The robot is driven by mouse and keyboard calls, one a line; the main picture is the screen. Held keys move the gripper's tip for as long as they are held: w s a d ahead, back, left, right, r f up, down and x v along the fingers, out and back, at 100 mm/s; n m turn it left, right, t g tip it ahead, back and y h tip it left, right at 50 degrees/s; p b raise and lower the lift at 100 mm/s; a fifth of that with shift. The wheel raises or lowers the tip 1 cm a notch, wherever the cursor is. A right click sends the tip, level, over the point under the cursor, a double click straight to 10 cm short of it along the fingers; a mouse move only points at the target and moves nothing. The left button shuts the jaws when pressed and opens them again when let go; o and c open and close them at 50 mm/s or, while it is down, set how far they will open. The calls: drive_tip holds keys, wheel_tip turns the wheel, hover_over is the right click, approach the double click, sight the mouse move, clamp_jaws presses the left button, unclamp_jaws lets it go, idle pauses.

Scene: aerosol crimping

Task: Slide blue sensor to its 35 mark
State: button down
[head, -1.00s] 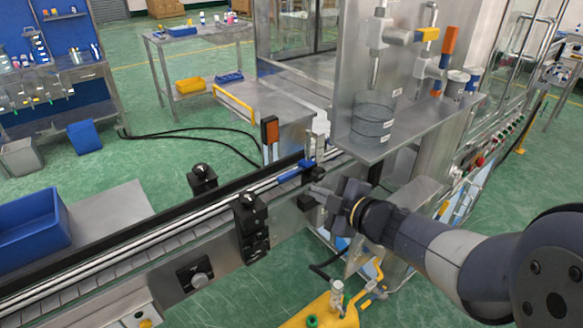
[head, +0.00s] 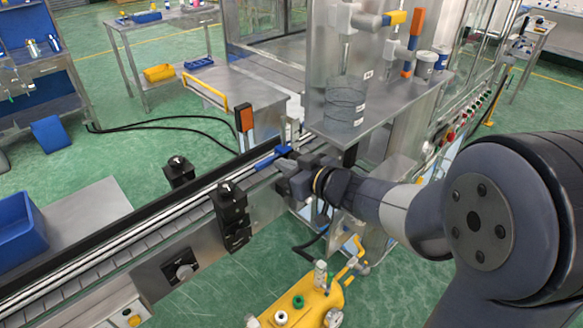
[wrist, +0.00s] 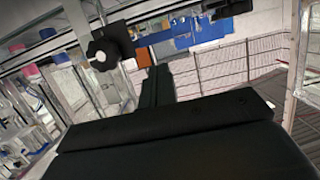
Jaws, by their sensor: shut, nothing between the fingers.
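In the wrist view the dark gripper (wrist: 160,90) fills the lower middle, and I cannot make out the blue sensor clearly.
The conveyor (head: 130,235) runs from lower left to the machine. A steel shelf (head: 385,118) with a clear cylinder (head: 345,103) is just above and right of my gripper. A yellow tank (head: 300,303) stands below.

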sight(270, 163)
drive_tip(key=x, duration=0.5)
drive_tip(key=shift+w+a+f, duration=0.15)
drive_tip(key=shift+w+a, duration=0.05)
drive_tip(key=shift+a, duration=0.1)
drive_tip(key=shift+f, duration=0.6)
